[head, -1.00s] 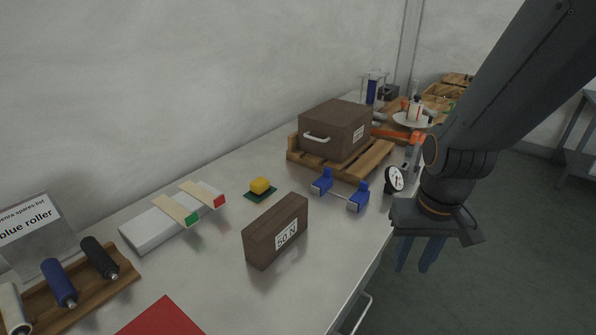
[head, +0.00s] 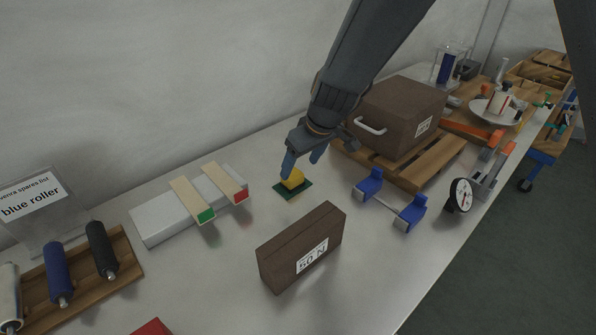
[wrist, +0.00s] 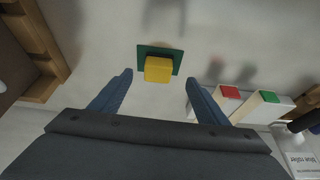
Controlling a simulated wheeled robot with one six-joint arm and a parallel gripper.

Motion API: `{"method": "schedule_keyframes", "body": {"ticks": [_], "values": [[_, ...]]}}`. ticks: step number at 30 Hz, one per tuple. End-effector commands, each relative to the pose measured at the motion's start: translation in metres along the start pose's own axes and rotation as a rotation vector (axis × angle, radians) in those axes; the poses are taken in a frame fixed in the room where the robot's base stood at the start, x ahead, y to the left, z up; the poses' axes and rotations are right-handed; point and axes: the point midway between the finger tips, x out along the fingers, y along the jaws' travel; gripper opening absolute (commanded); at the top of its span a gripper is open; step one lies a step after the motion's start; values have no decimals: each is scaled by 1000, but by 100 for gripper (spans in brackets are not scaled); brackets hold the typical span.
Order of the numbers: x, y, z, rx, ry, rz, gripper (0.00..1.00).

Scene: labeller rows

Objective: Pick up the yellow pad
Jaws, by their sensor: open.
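The yellow pad (head: 292,179) is a small block that sits on a dark green square (head: 290,190) on the grey bench. It also shows in the wrist view (wrist: 158,69), on the green square, beyond and between my fingertips. My gripper (head: 303,166) is open and empty, with blue fingers just above and behind the pad in the head view. In the wrist view my fingers (wrist: 158,82) are spread to either side of the pad, apart from it.
A brown block marked 50 N (head: 302,248) stands in front of the pad. A brown case (head: 400,115) on a wooden pallet (head: 440,166) is to the right. A white box with red and green tipped strips (head: 160,223) is left. Blue brackets (head: 410,212) stand at right.

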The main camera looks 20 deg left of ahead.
Motion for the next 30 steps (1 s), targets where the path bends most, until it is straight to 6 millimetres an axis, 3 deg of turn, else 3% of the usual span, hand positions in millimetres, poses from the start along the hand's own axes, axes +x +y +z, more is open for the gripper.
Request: {"method": "schedule_keyframes", "body": {"ticks": [3, 14, 24, 30], "values": [[9, -7, -9, -25, 7, -6, 69], [37, -1, -7, -19, 6, -3, 69], [75, 2, -9, -22, 7, -4, 69], [83, 3, -9, -22, 8, -3, 69]]}}
